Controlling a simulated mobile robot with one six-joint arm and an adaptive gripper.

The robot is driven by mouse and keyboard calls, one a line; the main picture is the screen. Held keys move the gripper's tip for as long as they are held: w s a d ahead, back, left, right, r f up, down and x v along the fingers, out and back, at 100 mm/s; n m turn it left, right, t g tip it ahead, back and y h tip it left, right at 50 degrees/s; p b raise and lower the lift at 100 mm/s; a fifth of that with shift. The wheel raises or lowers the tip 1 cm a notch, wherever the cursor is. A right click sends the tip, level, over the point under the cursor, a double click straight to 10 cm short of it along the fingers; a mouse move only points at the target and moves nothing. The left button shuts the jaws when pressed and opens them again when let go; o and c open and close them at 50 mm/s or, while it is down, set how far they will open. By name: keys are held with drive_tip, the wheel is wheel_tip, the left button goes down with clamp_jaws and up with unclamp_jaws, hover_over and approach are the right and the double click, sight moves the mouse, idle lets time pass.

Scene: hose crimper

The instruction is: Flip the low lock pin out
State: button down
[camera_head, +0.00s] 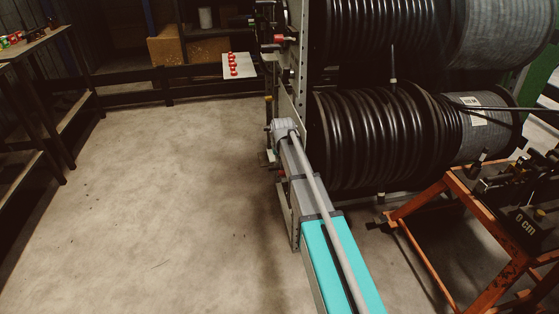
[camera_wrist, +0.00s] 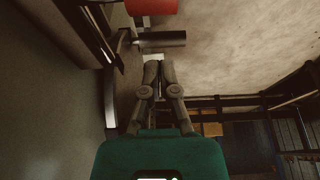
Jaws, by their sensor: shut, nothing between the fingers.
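In the wrist view, my gripper (camera_wrist: 153,68) has its two grey fingers together at the tips, with nothing held. Just beyond the tips are a dark grey cylinder (camera_wrist: 163,40) and a red cylinder (camera_wrist: 152,6), cut off by the top edge, both beside the rack's metal frame (camera_wrist: 110,85). I cannot tell which part is the low lock pin; it may be among these parts or hidden by the fingertips. In the head view, the rack's upright (camera_head: 300,60) stands beyond my arm, and my fingers are hidden. A red part (camera_head: 281,173) shows low beside the upright.
Large black hose reels (camera_head: 375,140) fill the rack to the right of my arm. An orange stand (camera_head: 480,215) is at the right. A white board with red pieces (camera_head: 236,66) is at the back. The floor (camera_head: 150,190) to the left is clear.

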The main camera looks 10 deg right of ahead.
sight(283, 174)
drive_tip(key=shift+s+f, duration=0.25)
drive_tip(key=shift+s, duration=0.7)
drive_tip(key=shift+s+f, duration=0.2)
drive_tip(key=shift+s, duration=0.7)
drive_tip(key=shift+s, duration=1.85)
drive_tip(key=shift+w, duration=0.1)
